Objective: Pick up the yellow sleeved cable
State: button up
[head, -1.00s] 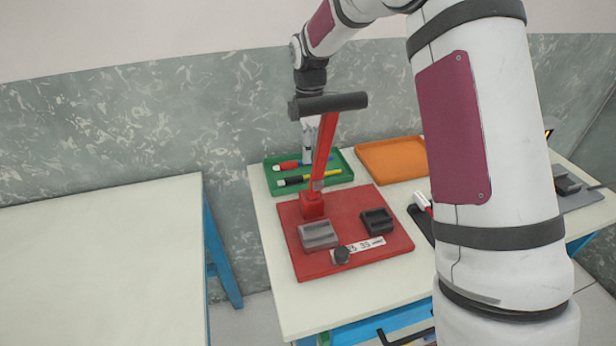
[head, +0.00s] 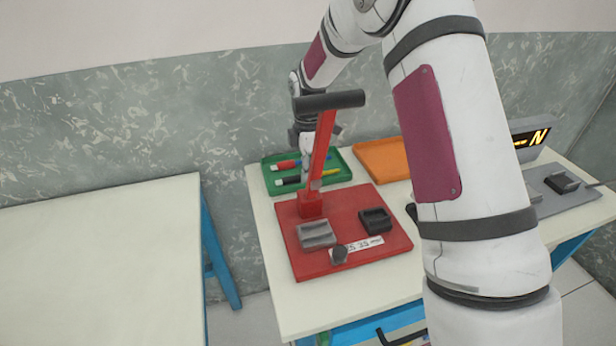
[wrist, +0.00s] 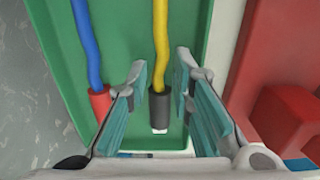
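The yellow cable (wrist: 161,30) with its dark sleeve (wrist: 159,103) lies in the green tray (wrist: 120,30); in the head view the yellow cable (head: 330,173) shows near the front of the tray. A blue cable (wrist: 85,40) with a red sleeve (wrist: 99,101) lies beside it, to the left in the wrist view. My gripper (wrist: 160,70) is open, with one finger on each side of the yellow cable near its sleeve and visible gaps to both. In the head view a red lever partly hides my gripper.
A red base plate (head: 350,260) with an upright red lever (head: 321,150) and dark handle (head: 330,100) stands close in front of the tray. An orange tray (head: 384,163) lies to the right. A lit display (head: 533,138) stands farther right.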

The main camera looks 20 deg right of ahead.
grip_shut()
jog(key=shift+r, duration=0.1)
notch_tip(320, 180, up, 10)
dwell(0.3)
jog(key=shift+p, duration=0.3)
dwell(0.9)
